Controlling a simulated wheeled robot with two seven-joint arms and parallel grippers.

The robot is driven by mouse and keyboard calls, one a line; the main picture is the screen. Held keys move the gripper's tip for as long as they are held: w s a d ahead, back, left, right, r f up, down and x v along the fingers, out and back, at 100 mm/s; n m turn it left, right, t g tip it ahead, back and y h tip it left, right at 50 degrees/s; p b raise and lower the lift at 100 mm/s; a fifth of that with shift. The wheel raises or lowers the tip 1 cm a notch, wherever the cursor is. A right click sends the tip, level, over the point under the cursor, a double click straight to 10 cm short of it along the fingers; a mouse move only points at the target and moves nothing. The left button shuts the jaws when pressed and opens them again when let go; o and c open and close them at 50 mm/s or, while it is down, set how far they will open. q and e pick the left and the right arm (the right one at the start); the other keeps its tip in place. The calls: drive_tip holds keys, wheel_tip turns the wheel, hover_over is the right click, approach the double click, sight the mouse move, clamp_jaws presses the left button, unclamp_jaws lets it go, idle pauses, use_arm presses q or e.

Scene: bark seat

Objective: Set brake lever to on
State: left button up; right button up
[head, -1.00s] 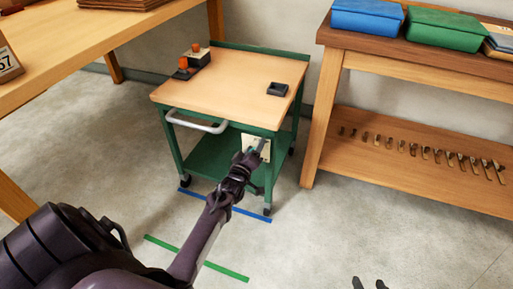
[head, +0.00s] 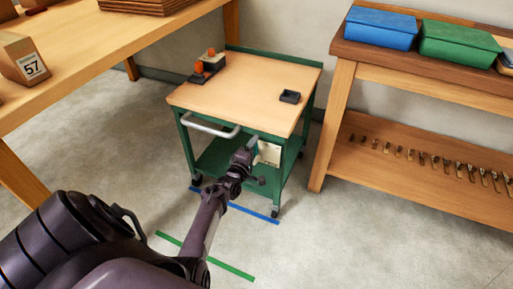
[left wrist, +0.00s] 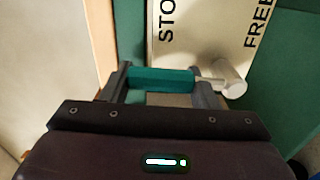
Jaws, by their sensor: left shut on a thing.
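The green cart (head: 185,140) stands ahead in the head view. A pale label plate (head: 268,153) is on its front; the left wrist view shows the plate (left wrist: 205,30) with "STO…" at left and "FREE" at right. My left gripper (head: 244,158) is at the lever, left of the plate. In the left wrist view my left gripper (left wrist: 163,84) is shut on the teal grip of the brake lever (left wrist: 160,78). The lever's metal rod runs right to a round pale pivot (left wrist: 234,78). My right gripper is not in view.
The cart top holds a block with orange knobs (head: 210,62) and a small black tray (head: 290,97). A wooden bench (head: 345,80) stands at right and a wooden table (head: 60,75) at left. Open floor lies in front, with blue and green tape lines.

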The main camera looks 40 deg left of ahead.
use_arm(q)
drive_tip(key=shift+a+n, duration=0.25)
drive_tip(key=shift+n, duration=0.15)
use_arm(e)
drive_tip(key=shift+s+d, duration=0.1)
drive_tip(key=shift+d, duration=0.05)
use_arm(q)
drive_tip(key=o, duration=1.1)
drive_tip(key=shift+s, duration=0.3)
drive_tip(key=p+v, duration=0.2)
drive_tip(key=v, duration=0.5)
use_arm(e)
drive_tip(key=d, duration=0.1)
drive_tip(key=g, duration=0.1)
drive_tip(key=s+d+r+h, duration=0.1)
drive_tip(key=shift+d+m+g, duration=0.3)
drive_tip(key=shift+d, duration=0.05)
use_arm(q)
drive_tip(key=shift+s+d+f, duration=0.1)
drive_tip(key=shift+s+d, duration=0.05)
drive_tip(key=shift+d, duration=0.05)
